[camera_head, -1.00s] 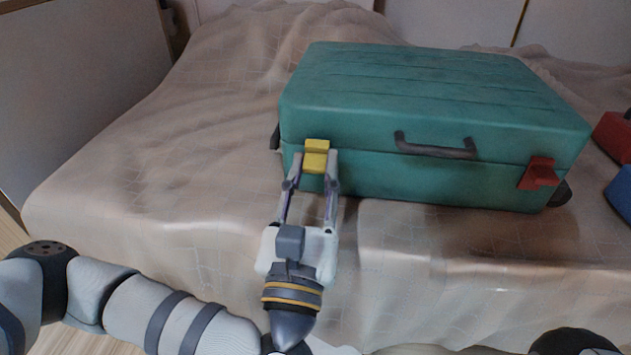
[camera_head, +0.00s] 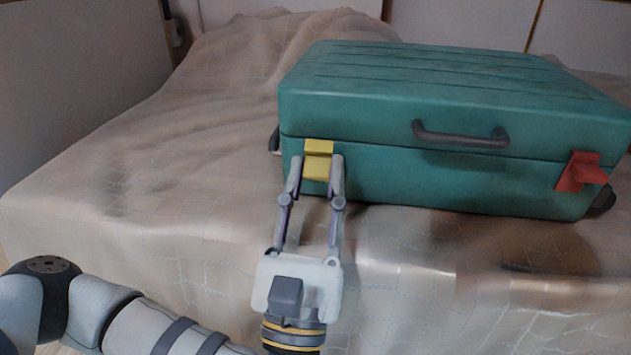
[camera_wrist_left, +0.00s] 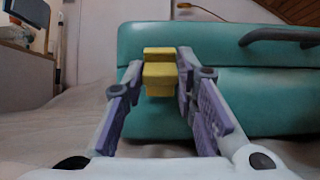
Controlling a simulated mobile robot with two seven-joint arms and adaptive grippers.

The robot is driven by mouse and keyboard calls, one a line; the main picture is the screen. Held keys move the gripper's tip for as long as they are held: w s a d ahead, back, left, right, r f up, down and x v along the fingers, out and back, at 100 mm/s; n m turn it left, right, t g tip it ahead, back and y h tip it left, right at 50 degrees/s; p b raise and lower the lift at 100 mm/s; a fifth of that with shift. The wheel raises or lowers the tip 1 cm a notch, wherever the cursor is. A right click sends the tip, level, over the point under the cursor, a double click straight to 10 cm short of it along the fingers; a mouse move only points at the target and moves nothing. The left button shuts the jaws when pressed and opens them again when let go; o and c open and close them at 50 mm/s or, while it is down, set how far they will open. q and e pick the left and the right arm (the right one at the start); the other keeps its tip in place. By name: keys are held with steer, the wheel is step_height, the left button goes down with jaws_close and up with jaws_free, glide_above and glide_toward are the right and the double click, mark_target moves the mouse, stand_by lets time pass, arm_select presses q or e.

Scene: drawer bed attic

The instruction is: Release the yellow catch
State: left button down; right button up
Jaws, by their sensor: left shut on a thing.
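The yellow catch (camera_head: 318,160) sits on the front left of the teal suitcase (camera_head: 430,185), across the seam between lid and base. My left gripper (camera_head: 318,172) has its two fingers on either side of the catch's lower part and is shut on it. In the left wrist view the catch (camera_wrist_left: 160,75) lies between the fingertips, its upper part showing above its lower block. The suitcase lid is down. My right gripper does not show.
A red catch (camera_head: 580,172) is on the suitcase's front right. A dark handle (camera_head: 460,135) is on the front middle. The suitcase lies on a bed with a rumpled beige cover (camera_head: 130,150), which is clear to the left.

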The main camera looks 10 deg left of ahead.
arm_select(q)
steer(key=c, duration=1.3)
jaws_free()
steer(key=v, duration=1.2)
